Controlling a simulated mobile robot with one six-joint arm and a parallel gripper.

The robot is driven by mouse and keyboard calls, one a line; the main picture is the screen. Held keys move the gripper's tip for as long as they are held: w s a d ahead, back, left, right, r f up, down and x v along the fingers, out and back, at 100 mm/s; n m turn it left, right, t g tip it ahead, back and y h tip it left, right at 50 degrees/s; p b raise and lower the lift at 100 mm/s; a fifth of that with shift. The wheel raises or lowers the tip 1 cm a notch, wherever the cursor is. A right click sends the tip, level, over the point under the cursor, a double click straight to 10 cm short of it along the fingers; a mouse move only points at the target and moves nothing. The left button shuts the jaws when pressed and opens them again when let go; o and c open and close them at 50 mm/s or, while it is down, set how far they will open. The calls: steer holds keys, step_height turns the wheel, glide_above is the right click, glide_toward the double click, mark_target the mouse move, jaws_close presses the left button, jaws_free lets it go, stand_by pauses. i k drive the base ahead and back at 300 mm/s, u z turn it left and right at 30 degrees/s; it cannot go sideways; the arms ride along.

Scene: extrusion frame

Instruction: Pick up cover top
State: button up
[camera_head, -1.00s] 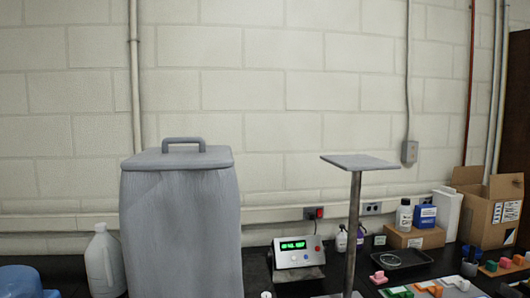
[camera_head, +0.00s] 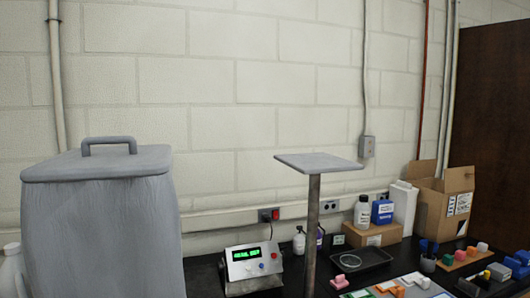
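The cover top appears to be the grey lid (camera_head: 97,163) with a raised loop handle (camera_head: 109,144). It rests on the tall grey bin (camera_head: 100,240) at the left of the head view. A second flat grey plate (camera_head: 318,163) sits on top of an upright metal post (camera_head: 312,235) right of centre. I cannot tell for certain which of the two is the cover top. My gripper is not in view.
A device with a green display (camera_head: 253,263) stands between bin and post. At right are a black tray (camera_head: 360,262), a cardboard box (camera_head: 443,207), bottles and several small coloured blocks. A white jug (camera_head: 11,270) is partly cut off at left.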

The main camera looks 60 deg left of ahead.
mark_target(86, 163)
steer(key=z, duration=0.45)
steer(key=k, duration=2.05)
steer(key=u, duration=2.3)
steer(key=i, duration=1.2)
